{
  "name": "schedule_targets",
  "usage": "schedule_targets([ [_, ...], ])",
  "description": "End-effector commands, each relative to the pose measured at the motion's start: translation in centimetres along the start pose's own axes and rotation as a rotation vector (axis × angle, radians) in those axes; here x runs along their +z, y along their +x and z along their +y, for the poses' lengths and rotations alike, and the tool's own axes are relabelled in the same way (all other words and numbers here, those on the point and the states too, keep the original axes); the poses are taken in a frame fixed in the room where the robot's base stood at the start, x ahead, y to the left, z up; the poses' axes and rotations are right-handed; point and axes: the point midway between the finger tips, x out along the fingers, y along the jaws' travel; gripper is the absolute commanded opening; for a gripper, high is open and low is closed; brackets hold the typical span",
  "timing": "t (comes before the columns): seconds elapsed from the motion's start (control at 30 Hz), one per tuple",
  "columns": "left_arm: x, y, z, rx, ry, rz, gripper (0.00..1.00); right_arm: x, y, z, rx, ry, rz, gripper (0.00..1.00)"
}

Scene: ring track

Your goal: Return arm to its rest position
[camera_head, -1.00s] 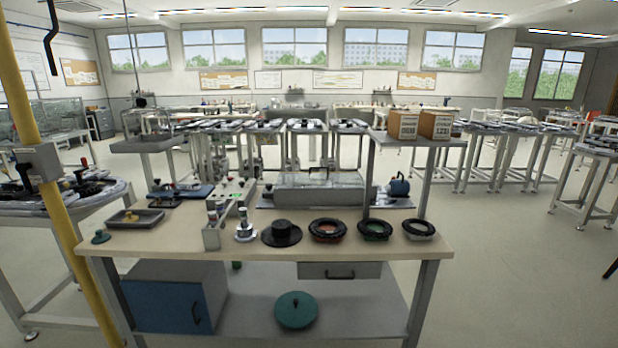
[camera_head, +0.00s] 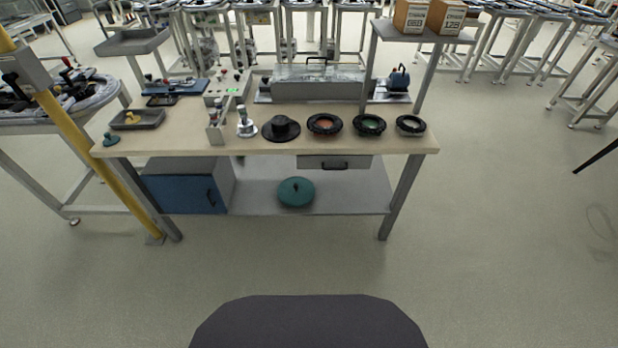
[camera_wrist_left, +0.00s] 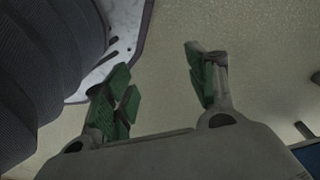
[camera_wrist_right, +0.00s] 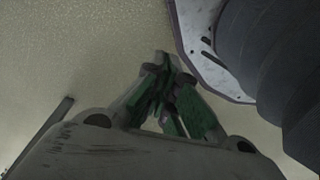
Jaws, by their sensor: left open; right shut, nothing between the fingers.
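In the left wrist view my left gripper (camera_wrist_left: 160,85) has its green-padded fingers spread wide, with only floor between them. In the right wrist view my right gripper (camera_wrist_right: 162,65) has its green-padded fingers closed together at the tips, with nothing held. Both grippers are beside my own body, over bare floor and away from the workbench. Neither gripper nor arm shows in the head view.
A workbench (camera_head: 250,144) stands ahead, bearing a grey tray (camera_head: 152,124), a black hat-shaped part (camera_head: 280,129) and several dark rings. A blue cabinet (camera_head: 180,192) and a green disc (camera_head: 296,192) are below. A yellow post (camera_head: 97,152) stands left. Floor before the bench is clear.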

Motion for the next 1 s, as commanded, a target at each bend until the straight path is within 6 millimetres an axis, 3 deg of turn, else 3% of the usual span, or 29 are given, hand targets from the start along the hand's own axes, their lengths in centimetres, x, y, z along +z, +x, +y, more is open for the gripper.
schedule_targets([
  [1.0,10.1,-3.1,-1.2,-0.020,0.004,-0.023,0.57,10.1,-3.1,1.2,0.020,-0.004,-0.024,0.00],
])
